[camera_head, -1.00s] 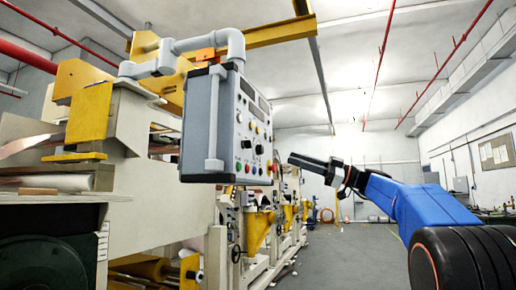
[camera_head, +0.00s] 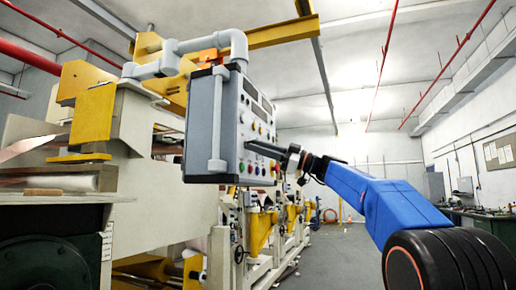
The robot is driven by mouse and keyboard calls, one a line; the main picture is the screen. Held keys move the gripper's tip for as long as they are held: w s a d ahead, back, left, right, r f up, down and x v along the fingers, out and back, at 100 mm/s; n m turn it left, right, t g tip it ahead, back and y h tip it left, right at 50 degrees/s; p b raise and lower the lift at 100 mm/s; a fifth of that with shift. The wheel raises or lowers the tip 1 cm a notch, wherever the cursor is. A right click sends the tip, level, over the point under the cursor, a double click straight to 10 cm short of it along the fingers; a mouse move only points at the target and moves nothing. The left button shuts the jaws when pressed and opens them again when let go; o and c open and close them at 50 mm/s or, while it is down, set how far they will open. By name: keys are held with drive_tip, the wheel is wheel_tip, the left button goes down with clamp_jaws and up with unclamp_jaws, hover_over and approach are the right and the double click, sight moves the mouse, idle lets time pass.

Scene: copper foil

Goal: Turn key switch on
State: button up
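The control box (camera_head: 200,125) is grey and hangs from a grey pipe arm. Its panel (camera_head: 262,110) faces right and is seen at a steep angle, with several small knobs and coloured buttons. My gripper (camera_head: 249,145) reaches in from the right, and its dark fingers point left at the lower middle of the panel. The fingertips overlap the panel in the picture; I cannot tell whether they touch it. The key switch cannot be made out and may be behind the fingers. Whether the fingers are open or shut is not clear from this side.
A large cream and yellow machine (camera_head: 160,225) fills the left side below and behind the box. The grey pipe arm (camera_head: 205,42) runs above the box. Open floor (camera_head: 335,260) lies to the right of the machine. A workbench (camera_head: 490,222) stands at the far right.

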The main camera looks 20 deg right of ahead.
drive_tip(key=shift+a, duration=0.1)
drive_tip(key=shift+c, duration=0.3)
clamp_jaws()
drive_tip(key=shift+m, duration=0.4)
drive_tip(key=m+t+h, duration=0.1)
drive_tip(key=m+t, duration=0.1)
drive_tip(key=m, duration=0.3)
drive_tip(key=m+t+h, duration=0.2)
drive_tip(key=m, duration=0.4)
drive_tip(key=m+t+h, duration=0.2)
drive_tip(key=m+t, duration=0.1)
drive_tip(key=m, duration=0.2)
drive_tip(key=shift+s+a+r, duration=0.1)
drive_tip(key=shift+s+a, duration=0.15)
drive_tip(key=shift+s, duration=0.05)
drive_tip(key=shift+m, duration=0.5)
drive_tip(key=shift+o, duration=0.3)
unclamp_jaws()
